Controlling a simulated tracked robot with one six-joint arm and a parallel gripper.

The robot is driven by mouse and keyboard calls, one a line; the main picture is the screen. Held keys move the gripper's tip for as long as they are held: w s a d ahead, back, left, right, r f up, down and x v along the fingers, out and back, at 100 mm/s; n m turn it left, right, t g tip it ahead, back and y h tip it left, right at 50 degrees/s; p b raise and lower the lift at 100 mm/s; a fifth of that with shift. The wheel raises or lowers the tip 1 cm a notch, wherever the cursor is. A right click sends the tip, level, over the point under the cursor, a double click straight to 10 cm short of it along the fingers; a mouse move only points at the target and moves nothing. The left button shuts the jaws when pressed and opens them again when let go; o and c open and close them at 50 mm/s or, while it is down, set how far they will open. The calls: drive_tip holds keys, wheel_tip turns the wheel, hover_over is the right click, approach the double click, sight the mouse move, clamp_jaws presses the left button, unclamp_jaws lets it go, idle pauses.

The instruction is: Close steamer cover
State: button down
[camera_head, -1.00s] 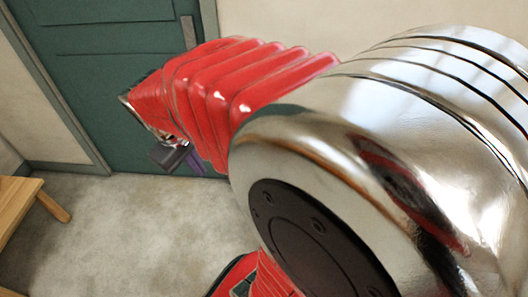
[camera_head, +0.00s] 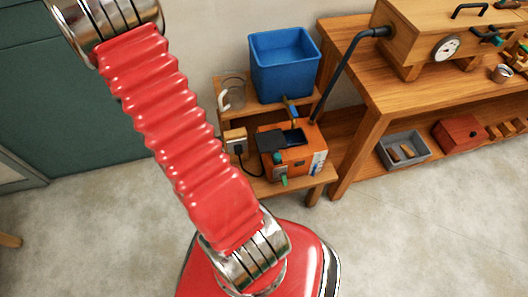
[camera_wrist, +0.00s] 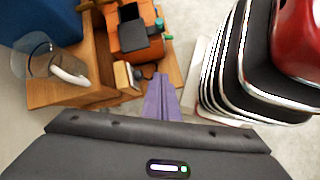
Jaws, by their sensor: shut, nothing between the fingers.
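The orange steamer (camera_head: 303,164) sits on a low wooden stand. Its dark cover (camera_head: 271,141) looks swung open to the left, beside a dark opening (camera_head: 294,137) on top. My gripper is not in the head view.
A blue bin (camera_head: 284,70) and a clear jug (camera_head: 232,93) stand on the shelf behind the steamer. A dark hose (camera_head: 338,75) rises to a wooden box (camera_head: 418,35) on the bench. A grey tray (camera_head: 404,148) is below. Floor in front is clear.

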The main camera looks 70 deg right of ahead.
drive_tip(key=s+d+f+g, duration=0.1)
drive_tip(key=s+d+f, duration=0.1)
drive_tip(key=s+f, duration=0.1)
drive_tip(key=s+d+f+n+g, duration=0.1)
drive_tip(key=s+d+f, duration=0.2)
drive_tip(key=f, duration=0.3)
drive_tip(key=shift+s+f+g+y, duration=0.25)
drive_tip(key=shift+s+g+y, duration=0.05)
drive_tip(key=shift+s, duration=0.4)
approach(274, 158)
drive_tip(key=x, duration=0.5)
drive_tip(key=shift+s+d+f, duration=0.1)
drive_tip(key=shift+d+f, duration=0.2)
drive_tip(key=shift+f, duration=0.15)
